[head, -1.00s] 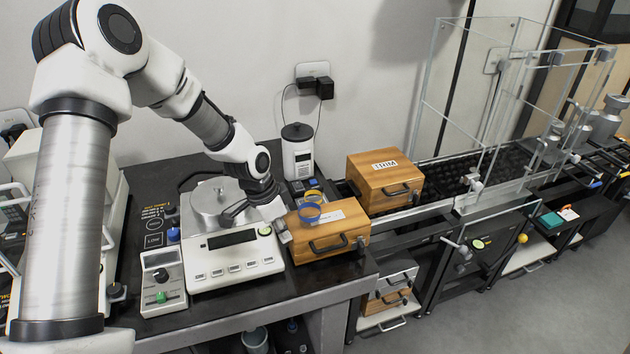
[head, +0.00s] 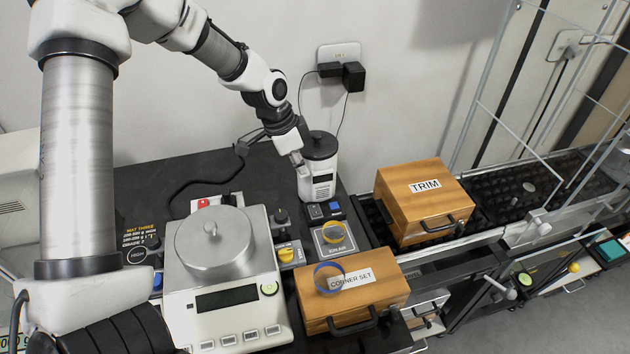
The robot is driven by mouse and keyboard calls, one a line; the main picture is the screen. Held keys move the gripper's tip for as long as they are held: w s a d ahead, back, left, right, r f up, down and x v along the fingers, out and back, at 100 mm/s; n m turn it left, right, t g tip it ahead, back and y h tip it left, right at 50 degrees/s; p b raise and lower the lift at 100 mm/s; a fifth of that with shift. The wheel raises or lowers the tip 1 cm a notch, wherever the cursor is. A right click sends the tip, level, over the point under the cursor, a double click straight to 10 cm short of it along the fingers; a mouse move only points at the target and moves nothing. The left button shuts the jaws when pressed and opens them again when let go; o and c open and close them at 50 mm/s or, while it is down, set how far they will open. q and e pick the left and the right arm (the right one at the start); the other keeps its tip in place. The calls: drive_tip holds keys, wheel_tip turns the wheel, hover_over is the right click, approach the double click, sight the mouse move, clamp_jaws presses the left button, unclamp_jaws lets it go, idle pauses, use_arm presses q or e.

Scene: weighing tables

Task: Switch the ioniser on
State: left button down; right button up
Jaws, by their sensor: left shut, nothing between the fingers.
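A white upright unit with a round black cap (head: 321,186) stands at the back right of the black table, likely the ioniser. At its foot is a small panel with a dark rocker switch (head: 315,211) and a blue button (head: 335,208). In front is a plate marked ION AIR (head: 328,245) with a yellow ring (head: 337,232) over it. My left gripper (head: 297,160) is shut and empty, pointing down at the left side of the white unit's upper part. I cannot tell whether it touches the unit. The rocker's position is too small to read. My right gripper is out of view.
A balance (head: 222,285) with a lidded metal pan stands at left. A wooden CORNER SET box (head: 375,296) with a blue ring is at the front. A wooden TRIM box (head: 420,190) sits right. A yellow knob (head: 287,254) lies between balance and plate.

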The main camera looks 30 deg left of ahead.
sight(318, 213)
use_arm(q)
drive_tip(key=x, duration=0.8)
drive_tip(key=b+x, duration=0.1)
drive_tip(key=x, duration=0.3)
drive_tip(key=shift+s, duration=0.3)
drive_tip(key=shift+s+f, duration=0.1)
drive_tip(key=shift+f, duration=0.4)
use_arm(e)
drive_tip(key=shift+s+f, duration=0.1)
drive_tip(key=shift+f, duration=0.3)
